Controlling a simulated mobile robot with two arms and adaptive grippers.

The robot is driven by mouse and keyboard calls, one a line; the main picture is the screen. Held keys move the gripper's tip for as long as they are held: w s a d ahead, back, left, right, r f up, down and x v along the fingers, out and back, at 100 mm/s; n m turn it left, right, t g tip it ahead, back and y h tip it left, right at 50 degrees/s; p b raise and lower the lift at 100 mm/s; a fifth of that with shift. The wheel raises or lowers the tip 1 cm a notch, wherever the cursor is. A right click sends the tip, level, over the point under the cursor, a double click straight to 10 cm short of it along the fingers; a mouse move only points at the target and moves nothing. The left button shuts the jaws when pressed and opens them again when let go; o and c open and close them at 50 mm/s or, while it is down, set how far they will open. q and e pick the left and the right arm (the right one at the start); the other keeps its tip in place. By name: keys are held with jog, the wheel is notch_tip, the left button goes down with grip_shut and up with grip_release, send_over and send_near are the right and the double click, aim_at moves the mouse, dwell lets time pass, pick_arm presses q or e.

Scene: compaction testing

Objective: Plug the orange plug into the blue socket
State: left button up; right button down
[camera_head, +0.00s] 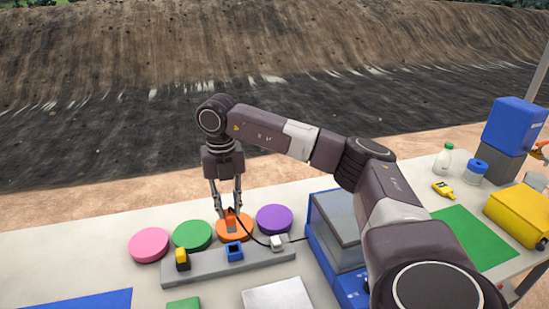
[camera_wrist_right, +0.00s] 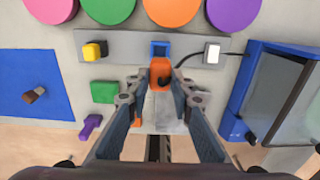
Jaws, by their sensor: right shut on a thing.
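My right gripper (camera_head: 229,208) is shut on the orange plug (camera_head: 232,222) and holds it over the bench, in front of the orange disc in the head view. In the right wrist view, the orange plug (camera_wrist_right: 160,68) sits between the fingertips of the right gripper (camera_wrist_right: 160,86), with a black cable end at it. The blue socket (camera_head: 235,252) is on the grey strip (camera_head: 210,268). In the right wrist view, the blue socket (camera_wrist_right: 160,47) shows just beyond the plug, roughly in line with it; a gap in height cannot be judged. My left gripper is not in view.
The strip also bears a yellow block (camera_head: 182,258) and a white block (camera_head: 277,242). Pink (camera_head: 149,245), green (camera_head: 193,235), orange (camera_head: 225,238) and purple (camera_head: 274,219) discs lie behind. A blue-framed machine (camera_head: 320,245) stands right; a black cable runs nearby.

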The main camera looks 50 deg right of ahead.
aim_at(230, 223)
jog(key=shift+f, duration=0.35)
jog(key=shift+w+f, duration=0.2)
jog(key=shift+d, duration=0.1)
jog(key=shift+s+f, duration=0.1)
jog(key=shift+f, duration=0.1)
notch_tip(230, 223, down, 4)
jog(key=b, duration=0.3)
jog(key=shift+f, duration=0.25)
jog(key=shift+f+b, duration=0.3)
jog(key=shift+b, duration=0.05)
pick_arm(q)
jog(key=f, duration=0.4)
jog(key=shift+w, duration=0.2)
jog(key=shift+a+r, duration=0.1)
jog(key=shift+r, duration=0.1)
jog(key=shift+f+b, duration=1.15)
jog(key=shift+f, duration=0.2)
pick_arm(e)
jog(key=shift+f, duration=2.15)
